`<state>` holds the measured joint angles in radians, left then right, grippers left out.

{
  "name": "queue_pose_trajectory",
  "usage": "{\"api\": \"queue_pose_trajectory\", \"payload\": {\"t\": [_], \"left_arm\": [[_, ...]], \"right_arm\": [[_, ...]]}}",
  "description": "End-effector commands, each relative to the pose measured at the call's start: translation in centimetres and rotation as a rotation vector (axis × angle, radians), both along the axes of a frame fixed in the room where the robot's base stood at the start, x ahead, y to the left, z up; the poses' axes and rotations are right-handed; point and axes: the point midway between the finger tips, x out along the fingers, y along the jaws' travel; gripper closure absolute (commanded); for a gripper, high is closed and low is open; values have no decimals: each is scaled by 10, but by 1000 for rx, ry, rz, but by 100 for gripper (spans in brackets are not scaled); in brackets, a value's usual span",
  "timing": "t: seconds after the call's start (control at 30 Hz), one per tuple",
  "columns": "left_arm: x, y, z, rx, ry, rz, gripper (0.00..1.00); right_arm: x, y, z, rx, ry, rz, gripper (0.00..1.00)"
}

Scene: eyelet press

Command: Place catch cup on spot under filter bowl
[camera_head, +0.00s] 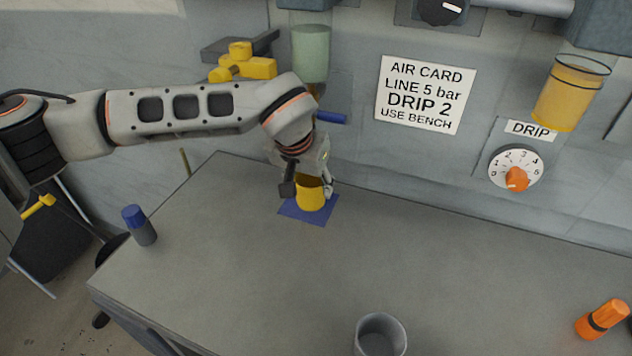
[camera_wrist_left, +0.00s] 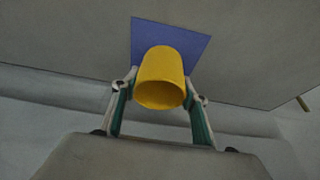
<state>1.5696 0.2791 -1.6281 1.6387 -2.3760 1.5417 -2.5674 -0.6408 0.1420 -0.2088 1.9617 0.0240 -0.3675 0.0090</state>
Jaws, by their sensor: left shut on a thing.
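The yellow catch cup (camera_head: 310,194) is at the blue square spot (camera_head: 322,214) on the bench, below the filter bowl (camera_head: 311,55) with its pale green content. My left gripper (camera_head: 307,187) is shut on the cup, one finger on each side. In the left wrist view the cup (camera_wrist_left: 162,78) sits between the two fingertips (camera_wrist_left: 161,88), with the blue spot (camera_wrist_left: 190,45) behind it. I cannot tell whether the cup's base touches the spot. My right gripper is not in view.
A grey cup (camera_head: 380,336) stands at the bench's front. A blue-topped cylinder (camera_head: 139,225) stands at the left and an orange-black object (camera_head: 603,319) lies at the right. A blue handle (camera_head: 331,118) sticks out below the filter bowl. The middle of the bench (camera_head: 270,270) is clear.

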Motion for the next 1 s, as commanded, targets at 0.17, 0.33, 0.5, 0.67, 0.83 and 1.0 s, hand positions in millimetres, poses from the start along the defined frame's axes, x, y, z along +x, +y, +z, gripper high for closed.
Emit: {"api": "queue_pose_trajectory", "payload": {"t": [0.17,0.33,0.5,0.67,0.83,1.0], "left_arm": [[0,-1,1,0,-1,-1,78],[-1,-1,-2,1,0,-2,48],[-1,-1,-2,0,0,-2,39],[-1,-1,-2,1,0,-2,39],[-1,0,5,0,-2,-3,39],[-17,6,11,2,-1,-6,39]], "right_arm": [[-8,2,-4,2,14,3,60],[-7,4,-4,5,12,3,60],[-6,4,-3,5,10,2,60],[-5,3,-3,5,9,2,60],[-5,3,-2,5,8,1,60],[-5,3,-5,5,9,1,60]]}}
